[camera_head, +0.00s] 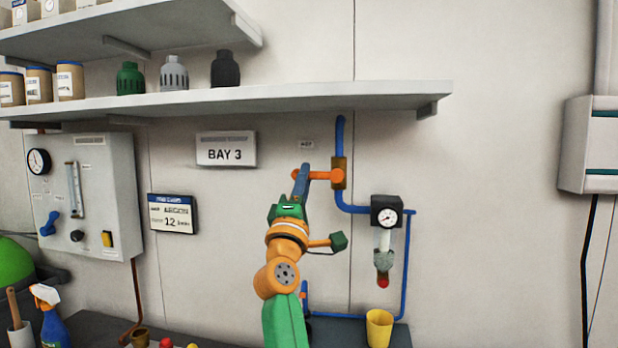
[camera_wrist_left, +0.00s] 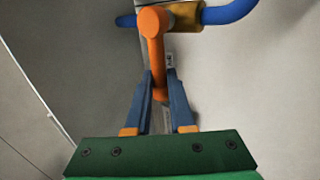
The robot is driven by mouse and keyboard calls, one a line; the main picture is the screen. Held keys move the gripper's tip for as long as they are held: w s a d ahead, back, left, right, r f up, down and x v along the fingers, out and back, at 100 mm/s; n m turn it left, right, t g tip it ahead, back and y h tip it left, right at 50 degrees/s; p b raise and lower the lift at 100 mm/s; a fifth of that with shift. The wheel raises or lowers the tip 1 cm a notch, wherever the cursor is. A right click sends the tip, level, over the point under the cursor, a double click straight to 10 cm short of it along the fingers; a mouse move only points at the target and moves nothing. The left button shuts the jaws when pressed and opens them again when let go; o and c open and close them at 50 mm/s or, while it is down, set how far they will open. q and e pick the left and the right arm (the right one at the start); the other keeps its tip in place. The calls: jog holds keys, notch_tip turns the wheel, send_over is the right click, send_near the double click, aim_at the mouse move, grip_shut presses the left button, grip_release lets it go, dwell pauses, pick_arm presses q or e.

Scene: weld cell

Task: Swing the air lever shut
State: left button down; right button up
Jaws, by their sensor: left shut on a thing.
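The air lever (camera_head: 318,176) is an orange bar that joins a brass valve (camera_head: 339,165) on the blue wall pipe. It lies level, pointing left from the valve, crosswise to the upright pipe. My left gripper (camera_head: 301,176) is shut on the lever near its free end, with its blue-grey fingers over it. In the left wrist view, the lever (camera_wrist_left: 156,60) runs down from its round orange hub between the two fingers of the gripper (camera_wrist_left: 159,95), and the brass valve (camera_wrist_left: 186,15) is at the top. My right gripper is out of view.
A pressure gauge (camera_head: 387,217) on a dark block, with a bowl below, hangs right of the lever. A shelf (camera_head: 300,97) juts out above. A yellow cup (camera_head: 379,328) stands on the bench below. The wall to the right is mostly bare.

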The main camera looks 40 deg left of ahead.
pick_arm(q)
jog(key=shift+f, duration=0.3)
jog(key=c, duration=1.1)
grip_release()
jog(key=o, duration=0.3)
jog(key=shift+s, duration=0.1)
jog(key=shift+a+r, duration=0.1)
jog(key=b+v, duration=0.4)
jog(key=v, duration=0.3)
